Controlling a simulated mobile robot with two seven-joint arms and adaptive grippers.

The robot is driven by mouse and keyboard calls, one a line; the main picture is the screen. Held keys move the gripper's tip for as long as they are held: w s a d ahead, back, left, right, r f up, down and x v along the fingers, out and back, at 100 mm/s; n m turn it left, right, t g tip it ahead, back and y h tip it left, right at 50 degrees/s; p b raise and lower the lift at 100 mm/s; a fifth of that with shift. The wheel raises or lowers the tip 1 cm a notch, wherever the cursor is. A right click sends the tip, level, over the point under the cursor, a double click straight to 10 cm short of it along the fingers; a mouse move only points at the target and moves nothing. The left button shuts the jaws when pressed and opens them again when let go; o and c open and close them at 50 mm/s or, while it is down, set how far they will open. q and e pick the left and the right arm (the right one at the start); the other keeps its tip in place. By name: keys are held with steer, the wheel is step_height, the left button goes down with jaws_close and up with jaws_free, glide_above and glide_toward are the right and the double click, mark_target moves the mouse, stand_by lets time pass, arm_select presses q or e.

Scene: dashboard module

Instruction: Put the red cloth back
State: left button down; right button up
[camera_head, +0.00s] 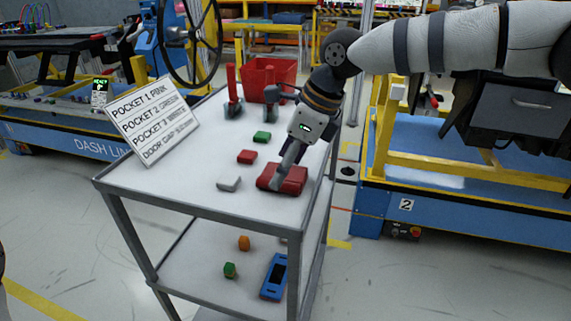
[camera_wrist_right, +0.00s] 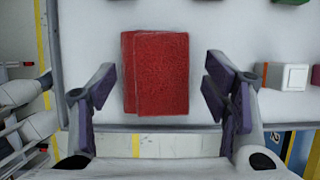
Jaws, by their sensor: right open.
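The red cloth (camera_head: 291,178) lies folded flat on the top of a grey cart (camera_head: 130,177), close to the front right edge. In the right wrist view the cloth (camera_wrist_right: 160,75) sits between the two fingers, with pale cart top showing on both sides of it. My right gripper (camera_head: 281,180) points down over the cloth and hides part of it in the head view. In the wrist view the right gripper (camera_wrist_right: 160,85) is open, with purple-grey pads apart from the cloth. I cannot tell its exact height. My left gripper is out of view.
A red bin (camera_head: 268,75) stands at the cart's back. A red block (camera_head: 247,157), a green block (camera_head: 262,137) and a light grey block (camera_head: 229,184) lie left of the cloth. A pocket list sign (camera_head: 153,120) stands at the left. The lower shelf holds a blue device (camera_head: 274,277).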

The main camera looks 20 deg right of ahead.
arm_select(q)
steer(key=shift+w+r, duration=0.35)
arm_select(e)
steer(key=v, duration=1.2)
arm_select(q)
steer(key=shift+p, duration=0.3)
arm_select(e)
steer(key=shift+w, duration=0.1)
